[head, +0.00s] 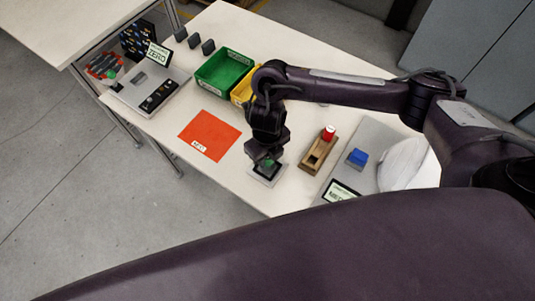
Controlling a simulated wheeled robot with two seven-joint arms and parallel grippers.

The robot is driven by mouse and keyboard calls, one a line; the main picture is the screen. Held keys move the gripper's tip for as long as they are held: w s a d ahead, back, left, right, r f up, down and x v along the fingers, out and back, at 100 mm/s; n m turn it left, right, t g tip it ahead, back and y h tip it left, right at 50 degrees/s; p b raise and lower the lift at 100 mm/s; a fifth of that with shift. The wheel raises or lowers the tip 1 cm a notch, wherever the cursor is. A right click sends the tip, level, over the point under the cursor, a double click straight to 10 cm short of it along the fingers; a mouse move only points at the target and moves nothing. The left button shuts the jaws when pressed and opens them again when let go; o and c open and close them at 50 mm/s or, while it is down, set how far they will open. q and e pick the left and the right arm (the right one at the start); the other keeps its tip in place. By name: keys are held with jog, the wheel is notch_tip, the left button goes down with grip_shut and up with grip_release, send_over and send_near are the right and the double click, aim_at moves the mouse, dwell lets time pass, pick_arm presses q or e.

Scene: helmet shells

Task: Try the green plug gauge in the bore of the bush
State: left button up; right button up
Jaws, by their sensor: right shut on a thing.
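My right gripper (266,155) points down over a small pale plate (256,177) near the table's front edge. It is shut on the green plug gauge (269,163), of which only a small green part shows between the fingers. A dark block, seemingly the bush (266,171), sits on the plate directly below. The gripper hides most of the gauge and the bore, so I cannot tell whether the gauge is in the bore or just above it. A wooden block (315,157) with a red-topped piece (328,131) stands to the right. My left gripper is not in view.
An orange-red mat (210,134) lies left of the gripper. Green (222,72) and yellow (242,90) bins stand behind it. A grey instrument (150,88) is at far left. A blue block (357,157), a display (342,191) and a white shell (402,165) are at right.

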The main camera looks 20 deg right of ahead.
jog(key=shift+r, duration=0.15)
dwell(2.7)
jog(key=shift+r+p, duration=2.8)
jog(key=shift+r, duration=0.1)
